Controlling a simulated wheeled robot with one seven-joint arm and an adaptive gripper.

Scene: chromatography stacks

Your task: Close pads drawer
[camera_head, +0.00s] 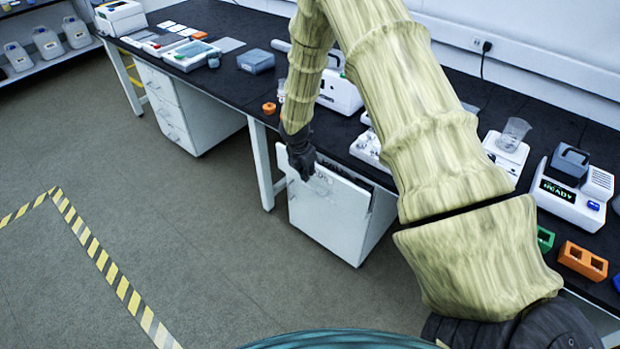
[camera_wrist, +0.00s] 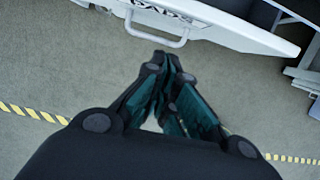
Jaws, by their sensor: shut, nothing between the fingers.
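The pads drawer (camera_head: 328,202) is the white front below the black bench, and it stands out a little from its cabinet. In the wrist view its front (camera_wrist: 218,24) shows a label reading PADS and a grey bar handle (camera_wrist: 157,33). My gripper (camera_head: 304,172) is at the top left of the drawer front in the head view. In the wrist view my gripper (camera_wrist: 166,58) has its fingertips together, just below the handle in the picture, with nothing held. Whether the fingertips touch the handle or front I cannot tell. My gripper hides part of the drawer's upper edge.
The black bench top (camera_head: 232,88) runs above the drawer and carries instruments and a small orange ring (camera_head: 269,108). Another white drawer cabinet (camera_head: 190,110) stands to the left under the bench. The floor (camera_head: 200,225) in front is clear, with yellow-black tape (camera_head: 110,270).

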